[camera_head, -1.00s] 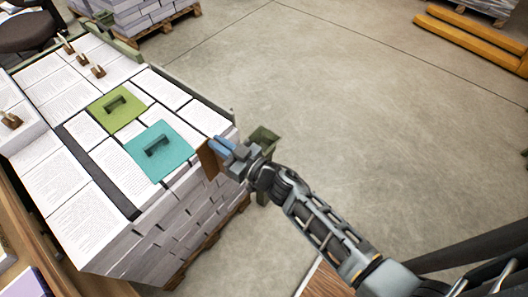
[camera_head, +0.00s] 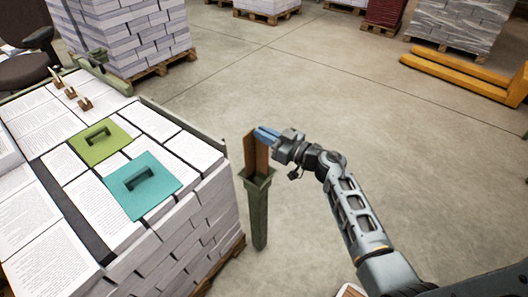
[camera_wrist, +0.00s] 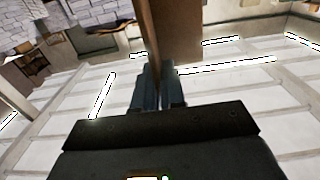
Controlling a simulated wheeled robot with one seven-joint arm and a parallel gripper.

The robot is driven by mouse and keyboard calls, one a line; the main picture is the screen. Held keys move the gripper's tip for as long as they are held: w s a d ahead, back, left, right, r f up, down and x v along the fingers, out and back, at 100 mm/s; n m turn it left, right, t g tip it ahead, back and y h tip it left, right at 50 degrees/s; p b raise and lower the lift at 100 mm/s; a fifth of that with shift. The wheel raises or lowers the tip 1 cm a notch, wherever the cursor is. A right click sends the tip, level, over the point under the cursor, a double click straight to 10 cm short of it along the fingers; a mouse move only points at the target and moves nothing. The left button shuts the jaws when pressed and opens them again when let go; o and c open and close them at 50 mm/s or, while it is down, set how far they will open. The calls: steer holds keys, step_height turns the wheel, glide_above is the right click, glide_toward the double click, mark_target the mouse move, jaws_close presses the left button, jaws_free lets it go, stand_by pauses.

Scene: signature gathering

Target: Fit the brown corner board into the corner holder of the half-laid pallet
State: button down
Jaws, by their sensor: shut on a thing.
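The brown corner board (camera_head: 250,154) stands upright in the head view, and its lower end meets the flared mouth of the green corner holder (camera_head: 259,212). I cannot tell how deep it sits in the mouth. The holder is a post beside the near right corner of the half-laid pallet (camera_head: 190,222). My gripper (camera_head: 268,134) is shut on the board's upper part from the right, with blue fingers. In the wrist view the board (camera_wrist: 156,35) rises between the two fingers (camera_wrist: 158,90); its lower end is hidden there.
A teal pad (camera_head: 160,196) and a green pad (camera_head: 92,153), each with a handle, lie on the paper stacks. Wooden stamps (camera_head: 70,92) stand farther back. Bare floor (camera_head: 340,100) lies right of the holder; a yellow pallet jack (camera_head: 460,78) is far right.

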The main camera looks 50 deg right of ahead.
step_height(320, 180, down, 4)
steer(key=shift+r+b, duration=0.1)
steer(key=shift+b, duration=0.65)
steer(key=c, duration=1.2)
jaws_free()
steer(key=s+p, duration=0.1)
steer(key=s, duration=1.1)
steer(key=s+a+r+g, duration=0.1)
steer(key=s+a+r, duration=0.4)
steer(key=s+a, duration=0.3)
steer(key=s+a+r+g, duration=0.1)
steer(key=s+a+r, duration=0.4)
steer(key=s+a, duration=0.3)
steer(key=s+a+r+g, duration=0.1)
steer(key=s+a+r, duration=0.4)
steer(key=s+a, duration=0.3)
steer(key=shift+s+a+r+h, duration=0.25)
steer(key=shift+s+r+h, duration=0.05)
steer(key=shift+r, duration=0.1)
